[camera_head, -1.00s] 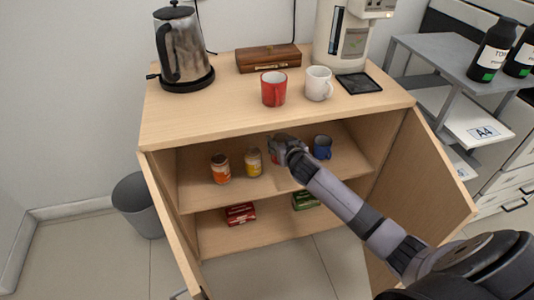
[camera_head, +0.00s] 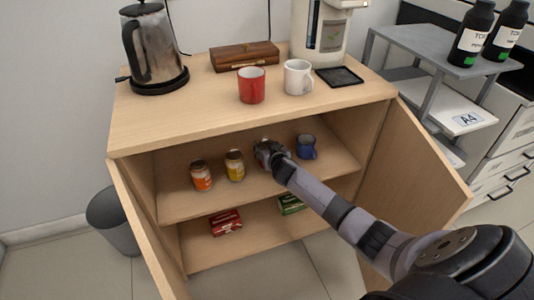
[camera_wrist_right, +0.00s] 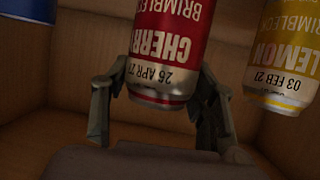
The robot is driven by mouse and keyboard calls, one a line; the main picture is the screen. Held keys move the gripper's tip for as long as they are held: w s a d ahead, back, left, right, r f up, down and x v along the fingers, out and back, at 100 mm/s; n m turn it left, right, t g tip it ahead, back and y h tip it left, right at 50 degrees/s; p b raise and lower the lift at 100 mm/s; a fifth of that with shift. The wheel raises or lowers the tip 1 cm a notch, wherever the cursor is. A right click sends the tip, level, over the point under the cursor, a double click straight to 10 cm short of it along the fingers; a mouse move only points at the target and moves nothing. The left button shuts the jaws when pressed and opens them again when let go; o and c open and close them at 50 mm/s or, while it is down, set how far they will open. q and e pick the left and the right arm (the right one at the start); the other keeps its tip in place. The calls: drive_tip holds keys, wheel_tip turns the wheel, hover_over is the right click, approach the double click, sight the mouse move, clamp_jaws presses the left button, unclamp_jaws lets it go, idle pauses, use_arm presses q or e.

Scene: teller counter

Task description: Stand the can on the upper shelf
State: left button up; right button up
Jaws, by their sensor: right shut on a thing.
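A red cherry can (camera_wrist_right: 170,45) is between the fingers of my right gripper (camera_head: 266,150) in the right wrist view, where its print reads upside down. My right gripper is shut on it, inside the cabinet at the upper shelf (camera_head: 185,205). My left gripper is not in view.
Red (camera_head: 226,222) and green (camera_head: 291,204) boxes lie on the lower shelf. Open cabinet doors (camera_head: 425,165) flank the opening. A red mug (camera_head: 251,85) and white mug (camera_head: 297,77) stand on top.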

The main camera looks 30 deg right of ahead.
drive_tip(key=shift+f, duration=0.8)
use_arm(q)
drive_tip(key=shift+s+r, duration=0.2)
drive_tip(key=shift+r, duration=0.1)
use_arm(e)
drive_tip(key=o, duration=1.5)
